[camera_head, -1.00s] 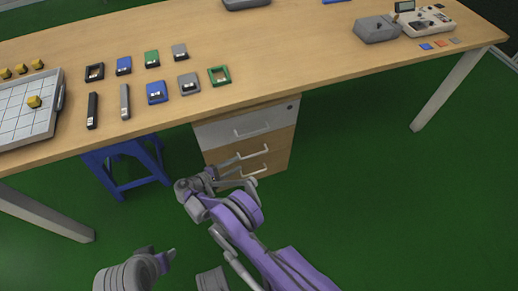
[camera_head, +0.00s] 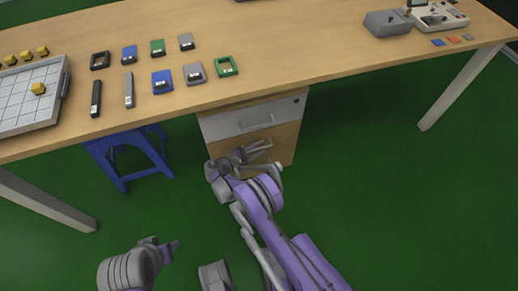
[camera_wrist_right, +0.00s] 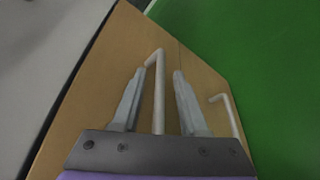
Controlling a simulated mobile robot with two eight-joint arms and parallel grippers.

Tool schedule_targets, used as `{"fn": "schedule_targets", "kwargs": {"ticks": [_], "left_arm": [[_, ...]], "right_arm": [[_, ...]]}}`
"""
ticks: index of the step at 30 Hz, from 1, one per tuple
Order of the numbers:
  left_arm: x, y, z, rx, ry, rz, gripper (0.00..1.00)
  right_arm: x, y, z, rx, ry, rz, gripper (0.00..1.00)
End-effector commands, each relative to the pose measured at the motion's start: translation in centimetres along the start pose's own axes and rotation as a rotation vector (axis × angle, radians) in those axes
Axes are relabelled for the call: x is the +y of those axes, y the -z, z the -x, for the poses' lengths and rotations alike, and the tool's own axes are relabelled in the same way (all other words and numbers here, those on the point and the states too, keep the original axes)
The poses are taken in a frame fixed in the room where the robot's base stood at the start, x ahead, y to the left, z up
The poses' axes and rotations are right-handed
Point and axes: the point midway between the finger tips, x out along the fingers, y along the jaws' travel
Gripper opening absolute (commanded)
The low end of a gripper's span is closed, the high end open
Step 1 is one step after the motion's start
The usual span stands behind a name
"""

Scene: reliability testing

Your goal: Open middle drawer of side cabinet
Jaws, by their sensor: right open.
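The side cabinet (camera_head: 222,128) stands under the table, with a pale top drawer and wood fronts below. In the right wrist view, the middle drawer's wood front (camera_wrist_right: 115,62) bears a bar handle (camera_wrist_right: 159,85). My right gripper (camera_wrist_right: 158,92) is open, with one finger on each side of this handle; I cannot tell whether they touch it. In the head view my right gripper (camera_head: 258,150) is in front of the wood fronts and hides the middle handle. The middle drawer looks closed. Part of my left gripper (camera_head: 165,246) shows at the lower left; its jaw state is unclear.
The lower drawer's handle (camera_wrist_right: 228,112) lies right of the fingers in the wrist view. The table (camera_head: 330,55) overhangs the cabinet. A blue stool (camera_head: 122,142) stands to its left. Green floor (camera_head: 370,180) to the right is free.

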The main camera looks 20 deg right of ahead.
Motion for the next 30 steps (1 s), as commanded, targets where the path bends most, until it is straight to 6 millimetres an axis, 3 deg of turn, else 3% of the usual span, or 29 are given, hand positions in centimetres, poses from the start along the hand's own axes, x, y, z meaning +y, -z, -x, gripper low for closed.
{"fn": "schedule_targets", "kwargs": {"ticks": [4,9,12,30], "left_arm": [[0.00,0.00,0.01,0.000,0.000,0.000,0.50],[0.00,0.00,0.01,0.000,0.000,0.000,0.50],[0.00,0.00,0.01,0.000,0.000,0.000,0.50],[0.00,0.00,0.01,0.000,0.000,0.000,0.50]], "right_arm": [[0.00,0.00,0.02,0.000,0.000,0.000,0.43],[0.00,0.00,0.04,0.000,0.000,0.000,0.13],[0.00,0.00,0.05,0.000,0.000,0.000,0.00],[0.00,0.01,0.08,0.000,0.000,0.000,0.00]]}}
